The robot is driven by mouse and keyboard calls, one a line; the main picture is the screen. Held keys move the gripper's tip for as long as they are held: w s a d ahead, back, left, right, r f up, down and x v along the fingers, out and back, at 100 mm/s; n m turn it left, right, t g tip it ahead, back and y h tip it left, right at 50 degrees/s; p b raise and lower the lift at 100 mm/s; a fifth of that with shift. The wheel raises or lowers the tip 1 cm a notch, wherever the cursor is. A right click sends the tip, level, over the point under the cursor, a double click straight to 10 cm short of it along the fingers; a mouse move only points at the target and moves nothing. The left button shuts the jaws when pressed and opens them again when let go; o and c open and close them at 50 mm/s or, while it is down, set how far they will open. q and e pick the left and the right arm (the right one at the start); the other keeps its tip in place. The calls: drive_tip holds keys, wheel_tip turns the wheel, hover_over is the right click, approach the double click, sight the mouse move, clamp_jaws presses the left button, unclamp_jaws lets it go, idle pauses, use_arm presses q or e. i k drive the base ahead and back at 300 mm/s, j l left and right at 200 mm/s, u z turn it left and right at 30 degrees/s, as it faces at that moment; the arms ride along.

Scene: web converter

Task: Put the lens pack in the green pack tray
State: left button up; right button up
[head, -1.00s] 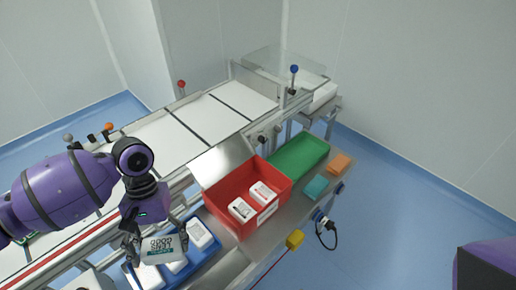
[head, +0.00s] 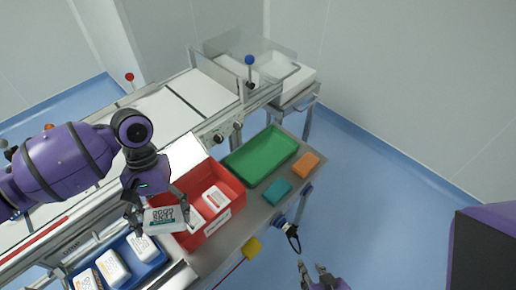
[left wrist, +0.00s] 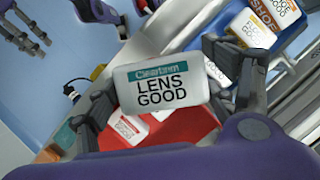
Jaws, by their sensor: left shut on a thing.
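The lens pack (head: 168,221) is a white box with a teal stripe. In the left wrist view the lens pack (left wrist: 163,84) reads "LENS GOOD". My left gripper (head: 158,214) is shut on it, with a finger at each end, in the left wrist view too (left wrist: 165,98). It is held above the left part of the red bin. The green pack tray (head: 262,153) looks empty and lies further back to the right, beyond the red bin. My right gripper (head: 313,271) shows at the bottom edge, empty, its fingers apart.
The red bin (head: 222,226) holds white packs with red print. A blue bin (head: 152,268) at lower left holds several packs. A teal block (head: 277,191) and an orange block (head: 306,165) lie beside the green tray. The conveyor (head: 165,120) runs behind.

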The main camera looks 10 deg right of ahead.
sight(263, 157)
drive_tip(key=i+l, duration=0.15)
drive_tip(key=l, duration=0.2)
drive_tip(key=i+l, duration=0.1)
drive_tip(key=l, duration=0.25)
drive_tip(key=i+l, duration=0.15)
drive_tip(key=l, duration=0.2)
drive_tip(key=i+l, duration=0.15)
drive_tip(key=l, duration=0.2)
